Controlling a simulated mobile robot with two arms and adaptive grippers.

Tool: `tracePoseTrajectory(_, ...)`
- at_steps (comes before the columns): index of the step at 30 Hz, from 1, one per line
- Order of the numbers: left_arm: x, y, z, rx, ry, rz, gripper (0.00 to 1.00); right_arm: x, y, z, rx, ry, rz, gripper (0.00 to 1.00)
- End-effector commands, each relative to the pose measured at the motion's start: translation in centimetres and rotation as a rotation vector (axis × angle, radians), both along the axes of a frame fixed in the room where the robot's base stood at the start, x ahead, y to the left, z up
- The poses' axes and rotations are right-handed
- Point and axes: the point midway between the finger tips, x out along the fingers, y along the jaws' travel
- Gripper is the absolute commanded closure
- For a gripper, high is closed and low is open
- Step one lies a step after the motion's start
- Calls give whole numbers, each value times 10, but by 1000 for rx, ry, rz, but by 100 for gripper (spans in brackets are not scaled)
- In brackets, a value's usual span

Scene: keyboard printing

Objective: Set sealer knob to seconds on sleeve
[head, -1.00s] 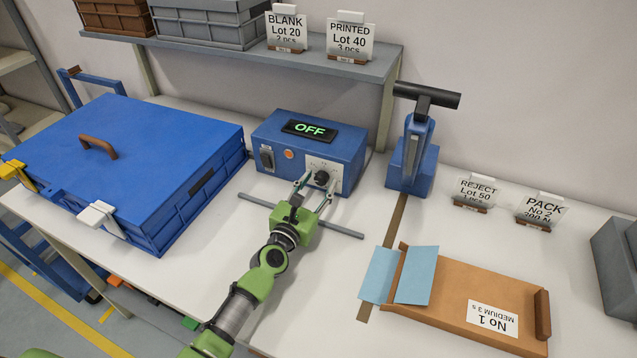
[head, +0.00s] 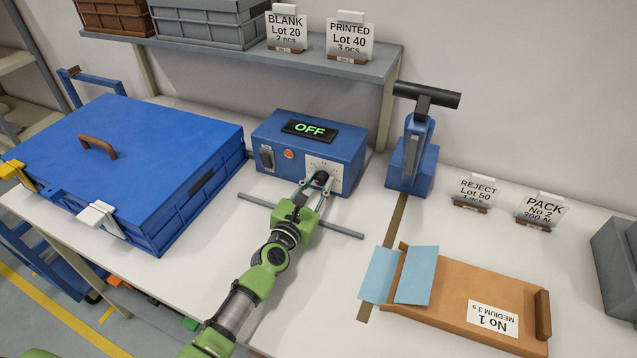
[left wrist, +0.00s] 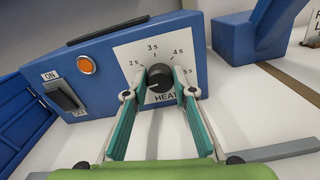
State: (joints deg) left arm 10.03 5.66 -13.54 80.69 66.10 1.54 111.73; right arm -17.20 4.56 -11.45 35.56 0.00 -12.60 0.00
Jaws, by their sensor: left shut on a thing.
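The blue sealer box (head: 310,150) stands at the back middle of the table, its display reading OFF in green. Its black knob (left wrist: 159,76) sits on a white dial plate (left wrist: 130,52) marked 2 s, 3 s, 4 s, 5 s and HEAT. I cannot tell for sure which mark the knob points to. My left gripper (head: 319,185) is shut on the knob, one finger on each side; its fingers also show in the left wrist view (left wrist: 160,98). The brown sleeve (head: 450,300) lies at the front right, its label upside down: No 1, MEDIUM 3 s. My right gripper is out of view.
A rocker switch (left wrist: 64,96) and orange lamp (left wrist: 86,65) are on the sealer's front. A blue press with a black handle (head: 427,95) stands to its right. A closed blue case (head: 120,150) is to the left. A grey bar (head: 345,230) lies in front of the sealer.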

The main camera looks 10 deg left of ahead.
Motion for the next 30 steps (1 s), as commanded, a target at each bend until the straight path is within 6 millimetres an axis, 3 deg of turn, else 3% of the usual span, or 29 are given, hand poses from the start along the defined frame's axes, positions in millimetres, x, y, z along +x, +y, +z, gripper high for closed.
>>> tracePoseTrajectory(30,0,-1,-1,893,-173,-1,97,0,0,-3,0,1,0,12)
